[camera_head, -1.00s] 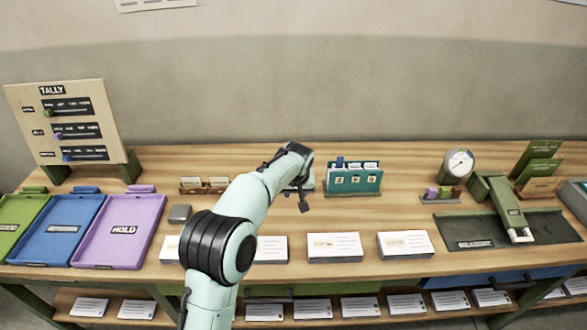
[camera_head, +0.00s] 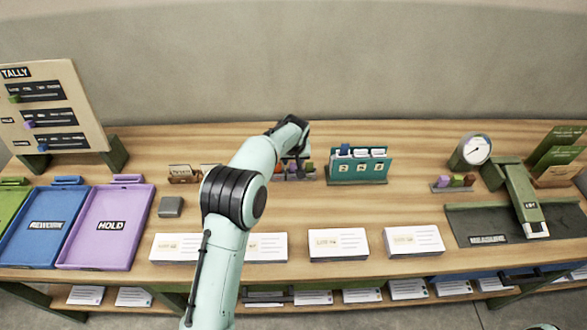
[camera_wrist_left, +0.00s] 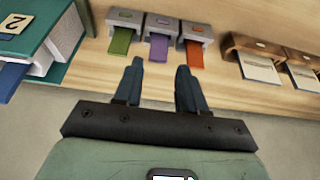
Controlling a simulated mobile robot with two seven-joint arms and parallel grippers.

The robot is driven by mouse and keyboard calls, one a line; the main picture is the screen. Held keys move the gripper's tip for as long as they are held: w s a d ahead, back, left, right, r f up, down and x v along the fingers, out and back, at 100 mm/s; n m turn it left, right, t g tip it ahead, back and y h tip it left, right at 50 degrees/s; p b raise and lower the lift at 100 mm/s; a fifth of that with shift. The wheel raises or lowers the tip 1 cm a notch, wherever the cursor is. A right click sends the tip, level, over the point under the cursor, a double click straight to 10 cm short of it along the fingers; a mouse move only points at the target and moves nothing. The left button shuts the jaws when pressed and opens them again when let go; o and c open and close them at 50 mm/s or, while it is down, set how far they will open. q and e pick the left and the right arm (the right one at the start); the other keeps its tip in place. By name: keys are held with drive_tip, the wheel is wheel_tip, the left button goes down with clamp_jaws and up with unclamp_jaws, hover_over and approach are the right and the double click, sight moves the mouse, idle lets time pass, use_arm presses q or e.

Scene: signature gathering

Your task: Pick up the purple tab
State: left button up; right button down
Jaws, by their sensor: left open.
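The purple tab (camera_wrist_left: 158,47) sticks out of a grey dispenser in the left wrist view, between a green tab (camera_wrist_left: 121,40) and an orange tab (camera_wrist_left: 195,54). My left gripper (camera_wrist_left: 158,76) is open and empty. Its two fingers point at the dispenser row, with the purple tab lying ahead of the gap between them, apart from both. In the head view, the small tab row (camera_head: 294,174) sits left of the teal card holder, partly hidden by the end of my left arm. My right gripper is out of view.
The teal card holder (camera_head: 357,170) stands close beside the tabs; it also shows in the wrist view (camera_wrist_left: 62,30). Brown card stands (camera_wrist_left: 262,62) are on the other side. White card stacks (camera_head: 338,245) lie in front. A purple tray (camera_head: 85,250) is at left.

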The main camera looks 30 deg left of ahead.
sight(294, 163)
use_arm(q)
drive_tip(key=shift+w+a+f, duration=0.2)
drive_tip(key=shift+w+f, duration=0.1)
drive_tip(key=shift+f, duration=0.3)
drive_tip(key=p+x, duration=0.1)
drive_tip(key=x, duration=0.4)
drive_tip(key=shift+w, duration=0.25)
drive_tip(key=shift+s, duration=0.1)
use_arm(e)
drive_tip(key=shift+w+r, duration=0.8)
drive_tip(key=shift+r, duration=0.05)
use_arm(q)
drive_tip(key=shift+d, duration=0.1)
drive_tip(key=shift+c, duration=0.3)
clamp_jaws()
